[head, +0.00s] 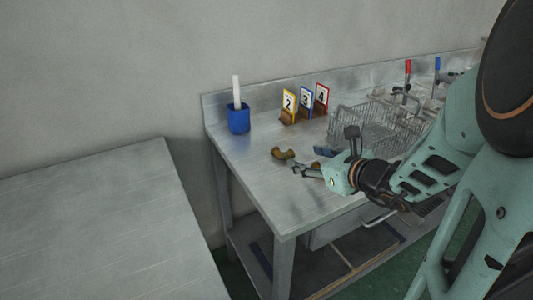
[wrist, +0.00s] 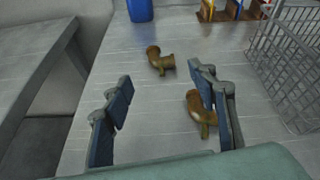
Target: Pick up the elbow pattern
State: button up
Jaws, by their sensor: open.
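A brown elbow-shaped piece (wrist: 158,61) lies on the metal bench, beyond and between my fingertips in the wrist view. A brown elbow also shows in the head view (head: 281,153), just left of my gripper. A second brown curved piece (wrist: 196,106) lies closer in, beside and partly hidden by my right finger in the wrist view. I cannot tell which piece is the elbow pattern. My gripper (head: 306,161) is open and low over the bench. Its blue-padded fingers are apart and nothing is held between them in the wrist view (wrist: 160,78).
A wire basket (head: 374,126) stands to the right. A blue pot (head: 238,119) with a white stick is at the back left. Number cards 2, 3 and 4 (head: 304,102) stand along the back. A separate grey table (head: 95,220) is at the left. Bench space near the pot is clear.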

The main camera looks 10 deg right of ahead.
aim_at(287, 153)
jog(key=shift+s+a+f, duration=0.1)
jog(key=shift+s+f, duration=0.2)
jog(key=shift+f, duration=0.2)
jog(key=shift+w+a+f+m, duration=0.15)
jog(key=shift+a+f+m, duration=0.05)
jog(key=shift+m, duration=0.1)
jog(key=b+x, duration=0.1)
jog(key=x, duration=0.3)
jog(key=shift+d, duration=0.1)
jog(key=shift+w+d+r+b+x, duration=0.1)
jog(key=shift+b+x, duration=0.15)
jog(key=shift+x, duration=0.8)
jog(key=shift+w+d+r+b+x, duration=0.15)
jog(key=shift+b+x, duration=0.1)
jog(key=shift+x, duration=0.75)
jog(key=shift+d+b+x, duration=0.1)
jog(key=shift+b+x, duration=0.15)
jog(key=shift+x, duration=0.8)
jog(key=c, duration=1)
